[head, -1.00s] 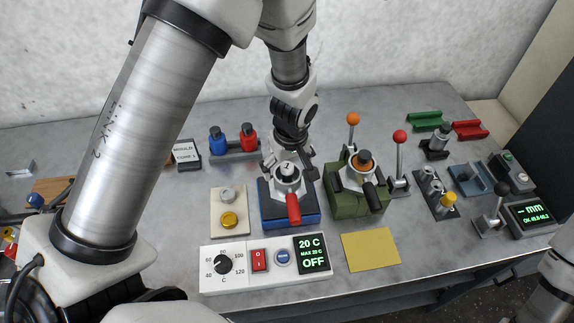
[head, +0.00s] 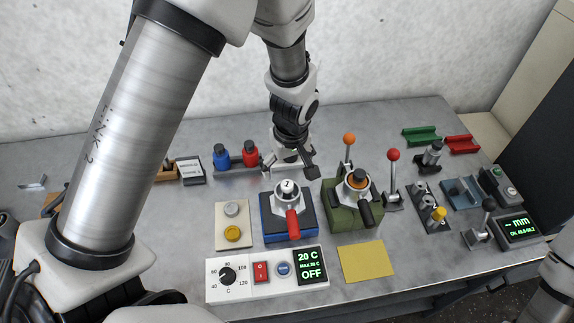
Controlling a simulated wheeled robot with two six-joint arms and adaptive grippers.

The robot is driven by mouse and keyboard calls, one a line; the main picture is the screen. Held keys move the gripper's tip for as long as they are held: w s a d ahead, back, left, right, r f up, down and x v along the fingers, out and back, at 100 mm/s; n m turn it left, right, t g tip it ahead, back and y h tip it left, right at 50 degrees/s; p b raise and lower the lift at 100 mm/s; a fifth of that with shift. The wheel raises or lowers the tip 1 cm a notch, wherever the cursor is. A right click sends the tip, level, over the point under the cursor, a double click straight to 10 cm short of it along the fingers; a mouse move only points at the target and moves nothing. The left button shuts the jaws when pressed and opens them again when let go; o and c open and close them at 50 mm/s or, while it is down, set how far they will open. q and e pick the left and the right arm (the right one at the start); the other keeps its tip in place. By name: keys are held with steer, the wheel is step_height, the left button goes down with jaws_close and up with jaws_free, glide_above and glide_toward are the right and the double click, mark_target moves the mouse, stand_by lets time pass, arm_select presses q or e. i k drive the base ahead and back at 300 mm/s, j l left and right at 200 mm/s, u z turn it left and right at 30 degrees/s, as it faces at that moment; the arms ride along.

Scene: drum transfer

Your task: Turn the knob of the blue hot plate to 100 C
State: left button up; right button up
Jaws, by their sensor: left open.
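A white control panel (head: 244,289) at the front of the table carries a black dial knob (head: 227,275) with a scale from 40 to 120 C; its exact pointer angle is too small to read surely. Its display (head: 310,265) reads 20 C, MAX 20 C, OFF. Behind the panel is a blue base (head: 289,235) with a silver fixture, a knob marked 1 and a red handle (head: 293,224). My left gripper (head: 291,169) is open and empty, behind and above the blue base, well away from the dial. My right gripper is out of view.
The panel also has a red switch (head: 261,272) and a blue button (head: 283,269). A green base (head: 352,213) with a black handle stands to the right of the blue one. A grey and yellow button box (head: 233,225) stands left. A yellow sheet (head: 365,261) lies right of the panel.

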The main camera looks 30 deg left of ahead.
mark_target(227, 276)
steer(key=k, duration=1)
